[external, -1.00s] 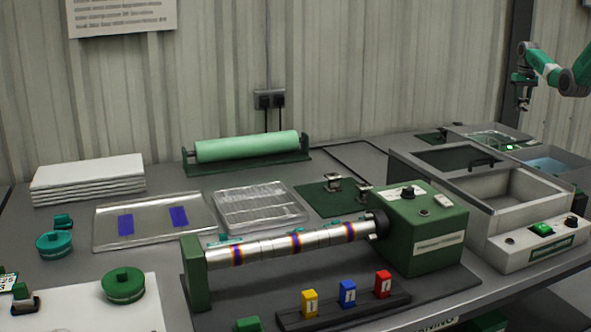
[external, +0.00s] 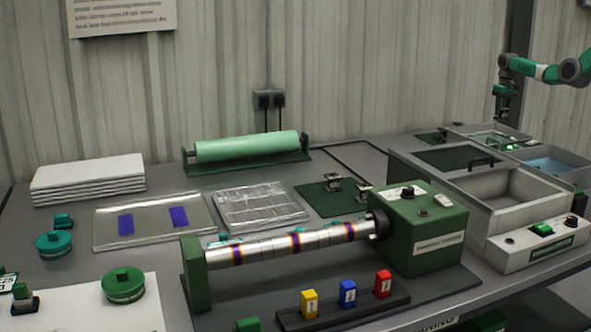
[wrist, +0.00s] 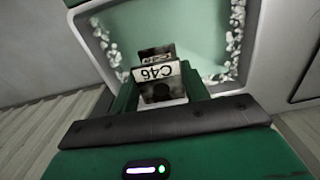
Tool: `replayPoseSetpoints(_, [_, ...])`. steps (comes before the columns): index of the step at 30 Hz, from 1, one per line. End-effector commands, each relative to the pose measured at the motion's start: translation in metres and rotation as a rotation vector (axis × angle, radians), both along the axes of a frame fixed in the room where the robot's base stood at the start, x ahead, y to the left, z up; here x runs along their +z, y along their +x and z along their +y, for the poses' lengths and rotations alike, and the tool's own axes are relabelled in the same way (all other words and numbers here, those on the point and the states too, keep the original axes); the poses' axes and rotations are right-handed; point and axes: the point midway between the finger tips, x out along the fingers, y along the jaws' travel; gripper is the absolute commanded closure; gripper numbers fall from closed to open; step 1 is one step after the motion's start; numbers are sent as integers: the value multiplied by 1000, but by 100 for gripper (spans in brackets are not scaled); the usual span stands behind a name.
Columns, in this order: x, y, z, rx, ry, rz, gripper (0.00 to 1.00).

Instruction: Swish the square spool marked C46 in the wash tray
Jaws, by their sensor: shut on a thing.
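My gripper (external: 503,116) hangs at the far right of the external view, above the back end of the bench. In the wrist view its green fingers (wrist: 158,95) are shut on the square spool (wrist: 155,72), whose white label reads C46 upside down. The spool is dark and grey with a round dark spot on its near face. Below and beyond it is a grey-rimmed tray (wrist: 82,22) with a pale green inside and white lumps along both sides. A tray with bluish liquid (external: 548,160) stands at the right; I cannot tell which tray is the wash tray.
A grey open basin (external: 480,212) with a control panel stands in front of the trays. A green motor box with a metal roller (external: 290,245) fills the middle front. A green roll (external: 246,146) and clear trays lie at the back and left.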

Motion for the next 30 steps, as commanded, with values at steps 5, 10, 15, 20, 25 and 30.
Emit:
replayPoseSetpoints(5, [-4, -11, 21, 34, 1, 2, 71])
replayPoseSetpoints(10, [-9, -11, 22, 35, 1, 2, 71])
replayPoseSetpoints(15, [-31, -11, 21, 34, 2, 2, 71])
replayPoseSetpoints(20, [-52, -11, 21, 34, 1, 2, 71])
replayPoseSetpoints(25, [-72, -11, 21, 34, 0, 1, 71])
replayPoseSetpoints(30, [-95, -11, 21, 34, 1, 3, 71])
